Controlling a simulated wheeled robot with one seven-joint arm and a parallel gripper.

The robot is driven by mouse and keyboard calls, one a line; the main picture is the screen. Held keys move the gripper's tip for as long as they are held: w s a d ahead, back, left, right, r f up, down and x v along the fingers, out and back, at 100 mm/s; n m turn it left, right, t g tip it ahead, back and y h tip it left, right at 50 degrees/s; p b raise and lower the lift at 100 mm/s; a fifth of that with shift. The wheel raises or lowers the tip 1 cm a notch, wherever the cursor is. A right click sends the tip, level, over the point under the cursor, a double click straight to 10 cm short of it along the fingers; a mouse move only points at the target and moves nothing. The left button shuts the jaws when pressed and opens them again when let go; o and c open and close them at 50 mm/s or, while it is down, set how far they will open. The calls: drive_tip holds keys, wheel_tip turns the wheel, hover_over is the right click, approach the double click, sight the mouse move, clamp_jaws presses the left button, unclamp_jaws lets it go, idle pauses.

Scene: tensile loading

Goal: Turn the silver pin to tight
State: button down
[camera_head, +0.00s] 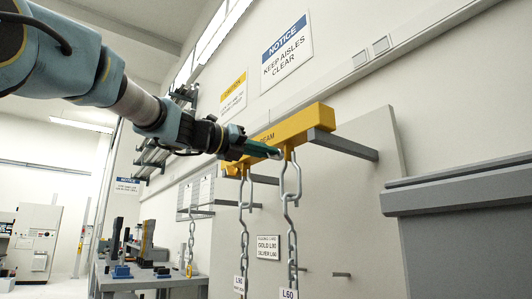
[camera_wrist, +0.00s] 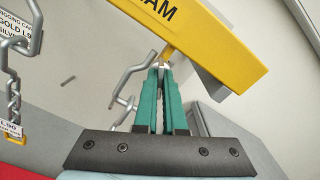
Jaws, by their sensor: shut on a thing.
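A yellow beam (camera_head: 305,124) sticks out from the wall, and two chains hang under it. My gripper (camera_head: 277,153) reaches the beam's underside from the left with its green fingers. In the wrist view the fingertips (camera_wrist: 161,70) are closed together on the silver pin (camera_wrist: 156,58), just below the yellow hanger of the beam. The pin is mostly hidden between the fingers, so I cannot tell how far it is turned. A silver hook-shaped link (camera_wrist: 126,82) shows just left of the fingers. The right chain (camera_head: 291,200) carries an L60 tag (camera_head: 288,294).
The left chain (camera_head: 246,215) has an L90 tag (camera_head: 239,283). A small sign (camera_head: 268,247) on the panel behind lists gold L90 and silver L60. A grey bracket arm (camera_head: 342,145) supports the beam. A grey cabinet (camera_head: 460,215) stands at right; a workbench (camera_head: 140,283) is at lower left.

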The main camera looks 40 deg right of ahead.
drive_tip(key=c, duration=1)
unclamp_jaws()
drive_tip(key=a+b, duration=0.1)
drive_tip(key=a, duration=0.9)
drive_tip(key=shift+w+a, duration=0.3)
drive_tip(key=shift+a, duration=0.1)
